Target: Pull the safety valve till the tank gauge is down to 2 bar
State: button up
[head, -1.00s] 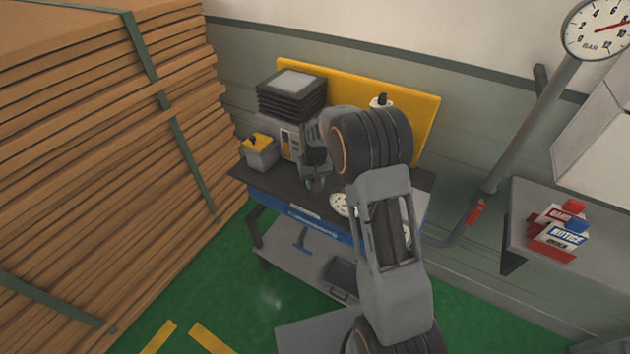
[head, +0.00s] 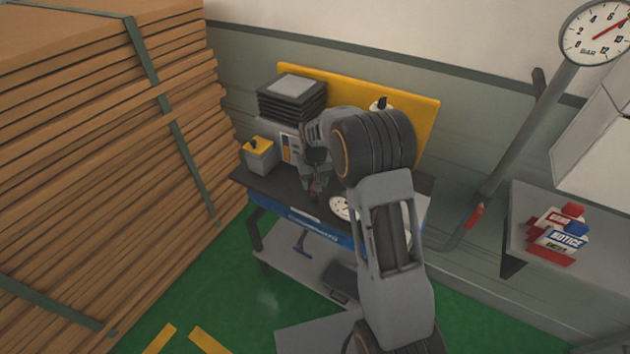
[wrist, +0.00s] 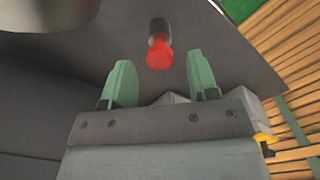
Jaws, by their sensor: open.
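My gripper (head: 314,190) is over the front of the bench. Its two green fingers (wrist: 162,82) are apart, with nothing between them. A large BAR gauge (head: 597,38) on the wall pipe has its red needle near 8. A white dial (head: 342,208) on the bench is partly hidden by my arm and unreadable.
The bench (head: 272,190) carries a grey machine and a small box with a yellow top (head: 259,153). Stacked cardboard (head: 110,150) fills the left. A pipe with a red handle (head: 475,214) and a side table (head: 525,205) stand right.

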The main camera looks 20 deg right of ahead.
jog(key=shift+r, duration=0.1)
notch_tip(320, 180, up, 14)
jog(key=b, duration=0.1)
dwell(0.4)
jog(key=shift+w+f, duration=0.1)
jog(key=shift+f, duration=0.1)
